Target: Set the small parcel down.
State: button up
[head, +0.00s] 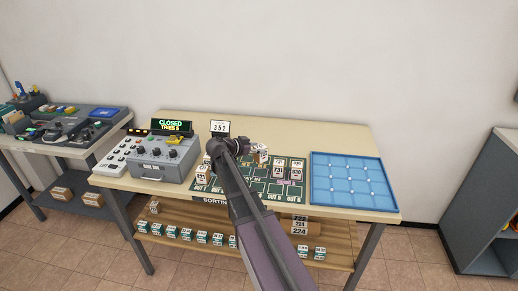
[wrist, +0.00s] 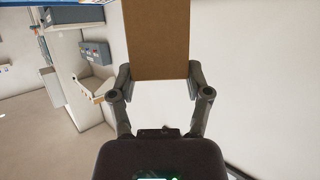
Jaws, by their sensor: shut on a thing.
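The small parcel (wrist: 157,40) is a plain brown cardboard box in the wrist view. My gripper (wrist: 159,78) is shut on it, with one finger against each side. The parcel's far end runs out of the top of the picture. In the head view my gripper (head: 243,147) is over the middle of the sorting table, above the dark green mat (head: 250,188). A small box with a printed label (head: 262,154) shows right at the gripper there; I cannot tell whether it is the held parcel. My arm hides part of the mat.
Small numbered boxes (head: 278,171) stand on the mat's right part. A blue gridded tray (head: 351,181) lies empty at the right. A grey console (head: 163,155) with a "CLOSED" display stands left, and a "352" sign (head: 220,128) behind the mat. The lower shelf (head: 180,220) holds several boxes.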

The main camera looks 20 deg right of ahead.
aim_at(258, 160)
jog(key=shift+w+d+f, duration=0.15)
jog(key=shift+w+d, duration=0.25)
jog(key=shift+w, duration=0.3)
jog(key=shift+f, duration=0.2)
notch_tip(258, 160, down, 6)
jog(key=b, duration=0.7)
jog(key=shift+f, duration=0.2)
jog(key=shift+f+b, duration=0.55)
jog(key=shift+f, duration=0.05)
dwell(0.5)
jog(key=o, duration=1.2)
jog(key=shift+o, duration=0.2)
